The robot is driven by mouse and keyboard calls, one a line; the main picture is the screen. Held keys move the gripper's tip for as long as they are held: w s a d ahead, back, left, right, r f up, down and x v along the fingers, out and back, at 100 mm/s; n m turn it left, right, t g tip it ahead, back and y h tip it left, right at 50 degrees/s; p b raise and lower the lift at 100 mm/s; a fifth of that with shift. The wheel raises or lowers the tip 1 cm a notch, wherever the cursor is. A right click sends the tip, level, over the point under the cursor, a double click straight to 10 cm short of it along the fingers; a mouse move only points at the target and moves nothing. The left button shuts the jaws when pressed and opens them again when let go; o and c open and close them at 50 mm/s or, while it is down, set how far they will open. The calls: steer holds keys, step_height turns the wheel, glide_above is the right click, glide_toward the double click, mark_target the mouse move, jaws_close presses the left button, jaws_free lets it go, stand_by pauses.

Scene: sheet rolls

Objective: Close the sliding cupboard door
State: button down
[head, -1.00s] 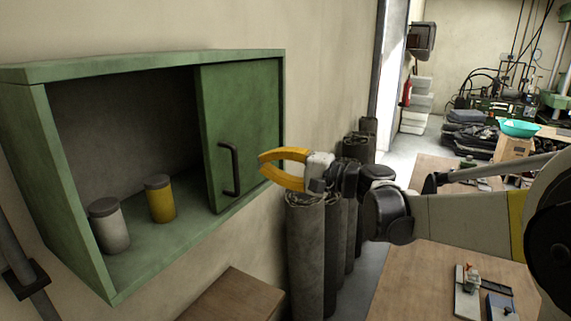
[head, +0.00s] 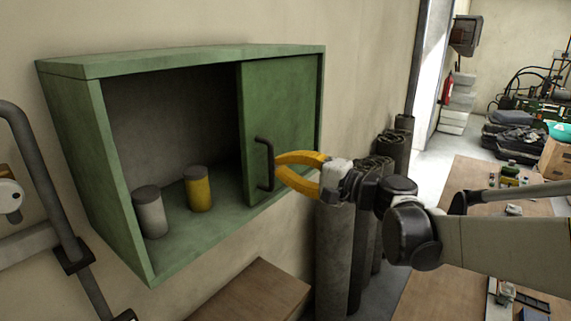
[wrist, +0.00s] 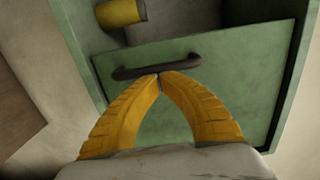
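The green sliding door (head: 288,110) covers the right part of the green wall cupboard (head: 118,175). The cupboard's left part is open. A dark bar handle (head: 268,165) stands upright near the door's left edge. My gripper (head: 277,168) has yellow fingers and is just to the right of the handle in the head view. In the wrist view my gripper (wrist: 160,74) has its fingertips together at the handle (wrist: 170,66), with nothing seen between them. I cannot tell whether they touch it. The door (wrist: 240,85) fills much of the wrist view.
A grey canister (head: 150,215) and a yellow canister (head: 199,192) stand inside the open part of the cupboard. Dark sheet rolls (head: 335,255) stand upright below my arm. A wooden surface (head: 255,295) lies under the cupboard. A grey pipe (head: 45,185) runs at the left.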

steer(key=s+a+p, duration=0.2)
steer(key=s+a, duration=1.3)
steer(key=s, duration=0.5)
steer(key=shift+a, duration=0.25)
